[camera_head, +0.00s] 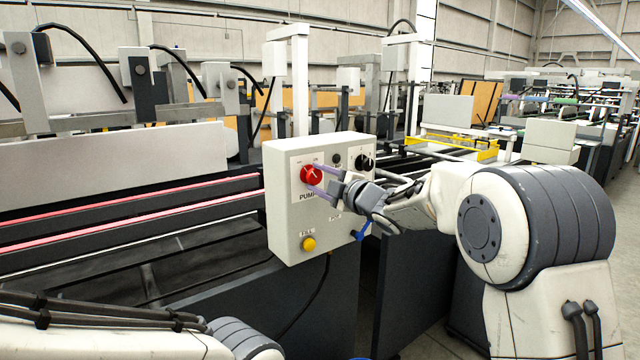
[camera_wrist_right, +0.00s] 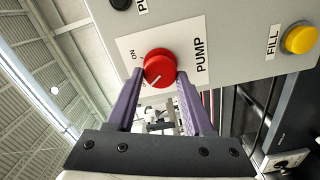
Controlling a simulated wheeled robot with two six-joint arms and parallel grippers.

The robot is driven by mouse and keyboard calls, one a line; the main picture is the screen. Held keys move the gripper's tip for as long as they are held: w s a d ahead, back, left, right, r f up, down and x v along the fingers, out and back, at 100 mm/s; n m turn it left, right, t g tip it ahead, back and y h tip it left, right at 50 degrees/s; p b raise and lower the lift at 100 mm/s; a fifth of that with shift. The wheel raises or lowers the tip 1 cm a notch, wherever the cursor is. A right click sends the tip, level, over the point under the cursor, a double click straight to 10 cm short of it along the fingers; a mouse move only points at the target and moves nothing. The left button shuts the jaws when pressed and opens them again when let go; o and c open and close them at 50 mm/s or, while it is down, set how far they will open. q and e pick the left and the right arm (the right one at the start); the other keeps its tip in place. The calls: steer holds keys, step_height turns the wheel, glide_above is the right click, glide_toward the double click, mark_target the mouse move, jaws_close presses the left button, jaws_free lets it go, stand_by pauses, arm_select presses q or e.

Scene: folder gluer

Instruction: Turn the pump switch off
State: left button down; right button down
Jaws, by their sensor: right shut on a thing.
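The red round pump switch (camera_head: 310,174) is on the front of a light grey control box (camera_head: 285,215), above the word PUMP. In the right wrist view the red knob (camera_wrist_right: 159,66) sits between the fingertips of my right gripper (camera_wrist_right: 160,78), with a purple finger on each side. A white mark on the knob points to its lower left in that view, near a label that is partly hidden; the ON label is above it. My right gripper (camera_head: 313,179) reaches the box from the right and is shut on the knob. My left gripper is out of view.
A yellow FILL button (camera_head: 308,244) is low on the box, and dark knobs (camera_head: 362,162) are at upper right. A blue handle (camera_head: 361,232) shows under my right wrist. Machine rails with red strips (camera_head: 130,215) run to the left of the box.

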steer(key=shift+r, duration=0.1)
steer(key=shift+c, duration=1.5)
jaws_free()
steer(key=b+v, duration=0.1)
steer(key=v, duration=0.9)
steer(key=shift+s+b, duration=0.15)
steer(key=shift+b, duration=0.15)
steer(key=shift+d, duration=0.1)
